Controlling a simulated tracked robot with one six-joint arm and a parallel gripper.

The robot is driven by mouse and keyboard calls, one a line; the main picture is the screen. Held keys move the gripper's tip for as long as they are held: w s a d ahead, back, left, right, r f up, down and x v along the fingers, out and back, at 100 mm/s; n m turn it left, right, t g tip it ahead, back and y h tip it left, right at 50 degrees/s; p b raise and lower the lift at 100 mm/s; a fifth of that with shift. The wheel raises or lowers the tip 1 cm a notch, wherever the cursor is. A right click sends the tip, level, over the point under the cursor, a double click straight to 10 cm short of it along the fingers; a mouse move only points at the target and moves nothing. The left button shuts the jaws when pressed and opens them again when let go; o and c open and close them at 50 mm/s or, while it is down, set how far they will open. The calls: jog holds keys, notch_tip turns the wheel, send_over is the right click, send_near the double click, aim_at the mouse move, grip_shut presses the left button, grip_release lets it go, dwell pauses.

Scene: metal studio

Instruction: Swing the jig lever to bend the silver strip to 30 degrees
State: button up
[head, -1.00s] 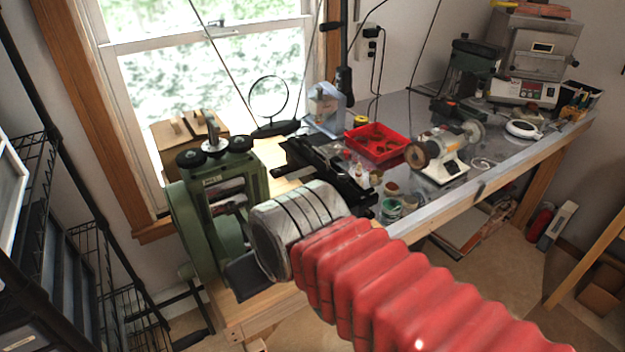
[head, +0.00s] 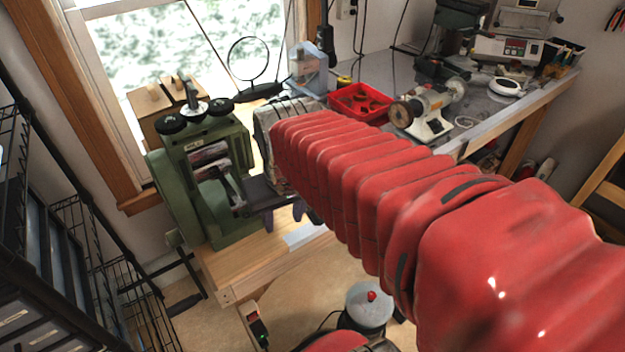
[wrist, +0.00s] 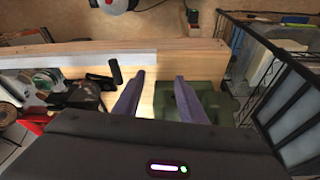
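My gripper (head: 283,218) shows in the head view below the red-sleeved arm, its two purple fingers pointing down over the wooden bench front. In the wrist view the fingers (wrist: 160,80) are apart with nothing between them. A black upright handle (wrist: 115,72) stands just left of the fingers, apart from them; it may be the jig lever, but I cannot be sure. A dark device (wrist: 83,95) lies beside it, partly hidden by my wrist housing. I cannot make out the silver strip in either view. My arm covers much of the bench top in the head view.
A green rolling mill (head: 205,165) stands at the bench's left end. A red tray (head: 360,102) and a bench grinder (head: 425,110) are farther right. Black wire shelving (head: 50,230) is at the left. The wooden bench edge (wrist: 205,50) runs ahead of the fingers.

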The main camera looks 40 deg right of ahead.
jog(key=w+d+g, duration=0.1)
jog(key=d, duration=0.2)
jog(key=w+d+f+g, duration=0.1)
jog(key=d, duration=0.3)
jog(key=w+d, duration=0.1)
jog(key=d, duration=0.3)
jog(key=shift+w+d+f+n+g+y, duration=0.15)
jog(key=shift+w+f+n+g+y, duration=0.15)
jog(key=shift+w+n+g, duration=0.1)
jog(key=shift+r+n, duration=0.3)
jog(key=shift+s+n, duration=0.2)
jog(key=shift+n, duration=0.1)
notch_tip(320, 180, down, 9)
jog(key=shift+f, duration=0.1)
jog(key=shift+c, duration=0.3)
grip_shut()
